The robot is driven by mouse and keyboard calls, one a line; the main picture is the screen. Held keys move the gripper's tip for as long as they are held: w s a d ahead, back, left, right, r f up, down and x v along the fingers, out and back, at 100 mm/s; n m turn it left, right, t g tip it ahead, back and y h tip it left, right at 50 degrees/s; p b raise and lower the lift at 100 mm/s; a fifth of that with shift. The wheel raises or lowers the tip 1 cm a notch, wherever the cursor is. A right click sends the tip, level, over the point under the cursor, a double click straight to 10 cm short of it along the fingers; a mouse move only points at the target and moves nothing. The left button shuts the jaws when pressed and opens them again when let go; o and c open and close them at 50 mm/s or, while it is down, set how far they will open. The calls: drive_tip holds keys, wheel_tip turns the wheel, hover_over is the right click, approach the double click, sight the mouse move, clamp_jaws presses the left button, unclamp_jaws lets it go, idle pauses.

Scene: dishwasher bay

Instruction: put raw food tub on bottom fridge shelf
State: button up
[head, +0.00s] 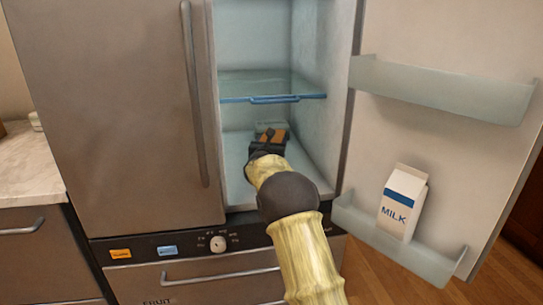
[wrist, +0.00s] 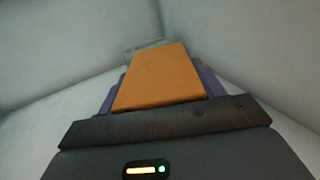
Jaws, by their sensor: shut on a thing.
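My gripper (head: 268,140) reaches into the open right-hand compartment of the fridge, low down, below the glass shelf (head: 258,84) with the blue front trim. It is shut on the raw food tub (head: 270,127), which shows as a small greyish box at the back, mostly hidden behind the gripper. In the wrist view an orange block (wrist: 160,75) fills the middle, with a grey translucent edge (wrist: 147,44) beyond it. The bottom fridge shelf (head: 235,180) lies under my arm. I cannot tell whether the tub touches it.
The fridge door (head: 440,40) stands open at the right, with a milk carton (head: 402,205) in its lower bin (head: 360,222). The compartment's side wall (head: 325,60) is close on the right. A closed door (head: 110,90) is at the left. The glass shelf is empty.

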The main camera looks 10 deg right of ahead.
drive_tip(key=shift+r, duration=0.1)
drive_tip(key=shift+w+f+b, duration=0.2)
drive_tip(key=shift+f+b, duration=0.65)
drive_tip(key=shift+f, duration=1.65)
drive_tip(key=shift+f, duration=0.15)
drive_tip(key=o, duration=1.3)
drive_tip(key=shift+c, duration=0.2)
drive_tip(key=shift+v, duration=6.05)
